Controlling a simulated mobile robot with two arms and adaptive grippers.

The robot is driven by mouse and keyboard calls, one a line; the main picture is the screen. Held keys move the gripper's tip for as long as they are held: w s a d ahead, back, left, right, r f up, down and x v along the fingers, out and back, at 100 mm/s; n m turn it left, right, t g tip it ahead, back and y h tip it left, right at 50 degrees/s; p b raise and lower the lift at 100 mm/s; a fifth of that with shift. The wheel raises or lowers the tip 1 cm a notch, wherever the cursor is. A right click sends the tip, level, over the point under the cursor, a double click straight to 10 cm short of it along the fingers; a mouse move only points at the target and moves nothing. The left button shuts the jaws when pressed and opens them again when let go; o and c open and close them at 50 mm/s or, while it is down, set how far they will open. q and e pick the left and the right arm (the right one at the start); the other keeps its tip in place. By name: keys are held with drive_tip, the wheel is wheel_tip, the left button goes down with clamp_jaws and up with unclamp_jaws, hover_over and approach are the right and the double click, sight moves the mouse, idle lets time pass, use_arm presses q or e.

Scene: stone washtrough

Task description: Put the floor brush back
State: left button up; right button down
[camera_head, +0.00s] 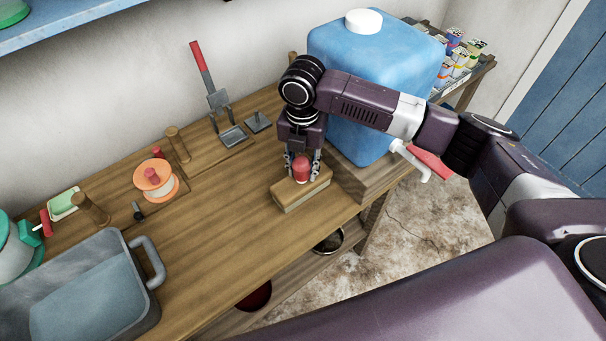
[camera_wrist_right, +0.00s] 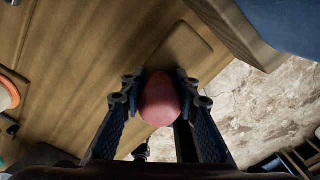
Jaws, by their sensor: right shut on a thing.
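The floor brush shows in the head view as a wooden block (camera_head: 300,196) with a red knob (camera_head: 301,168) on top. It is at the front edge of the wooden table, left of the blue water container. My right gripper (camera_head: 302,174) points down and is shut on the red knob. The wrist view shows the knob (camera_wrist_right: 158,101) between the two fingers. I cannot tell whether the block touches the tabletop. My left gripper is not in view.
The blue container (camera_head: 375,85) with a red-handled tap stands close on the right. A red-handled tool (camera_head: 216,98), wooden pegs (camera_head: 178,144), an orange spool (camera_head: 155,180) and a grey basin (camera_head: 142,295) are to the left. The table middle (camera_head: 215,205) is clear.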

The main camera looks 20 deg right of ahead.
sight(302, 158)
wheel_tip(302, 158, down, 4)
drive_tip(key=shift+r+p, duration=0.25)
drive_tip(key=shift+p, duration=0.05)
drive_tip(key=shift+f, duration=0.1)
drive_tip(key=c, duration=1.5)
unclamp_jaws()
drive_tip(key=shift+f, duration=0.15)
wheel_tip(302, 158, up, 11)
drive_tip(key=b, duration=0.2)
drive_tip(key=shift+b, duration=0.3)
drive_tip(key=shift+r, duration=0.7)
